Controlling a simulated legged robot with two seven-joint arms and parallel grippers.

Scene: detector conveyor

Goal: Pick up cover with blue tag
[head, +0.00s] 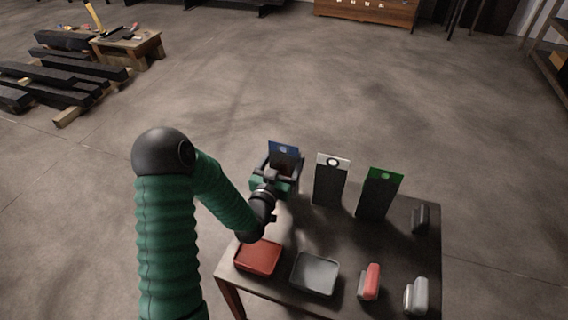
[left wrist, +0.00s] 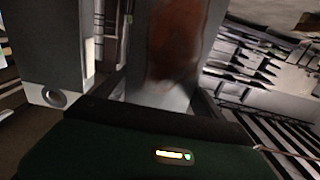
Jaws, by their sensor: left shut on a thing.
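The cover with the blue tag (head: 284,149) stands up at the far left corner of the dark table, its lower part hidden behind my gripper. My left gripper (head: 279,176) is shut on this cover. In the left wrist view, the cover's grey face (left wrist: 175,45) rises between the fingers with a blurred reddish patch on it. Whether the cover is clear of the table cannot be told. My right gripper is not in view.
To the right stand a white-tagged cover (head: 330,185) and a green-tagged cover (head: 377,197). On the table (head: 345,235) are a red tray (head: 258,257), a grey tray (head: 315,275), a red device (head: 371,281), a grey device (head: 417,295) and a dark device (head: 420,219).

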